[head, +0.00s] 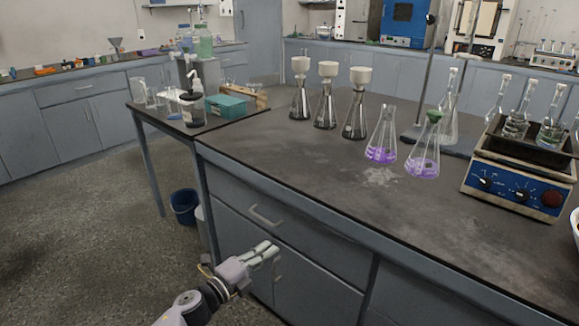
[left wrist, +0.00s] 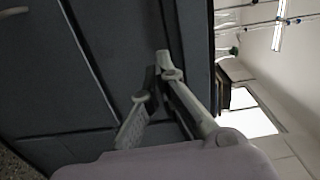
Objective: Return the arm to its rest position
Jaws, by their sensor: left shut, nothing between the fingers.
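My left gripper (head: 264,251) is in front of the bench cabinet, below the bench top, in the head view. Its fingers point toward the grey cabinet front (head: 320,262) and are shut with nothing between them. In the left wrist view my left gripper (left wrist: 160,75) shows its fingers against the dark cabinet panels (left wrist: 100,60). I cannot tell whether the fingertips touch the cabinet. My right gripper is not in view.
The bench top (head: 300,160) holds several flasks, a stand and a hotplate (head: 520,175) with a blue front. A drawer handle (head: 265,216) sticks out just above my left gripper. A blue bin (head: 185,207) stands on the floor. Open floor lies at left.

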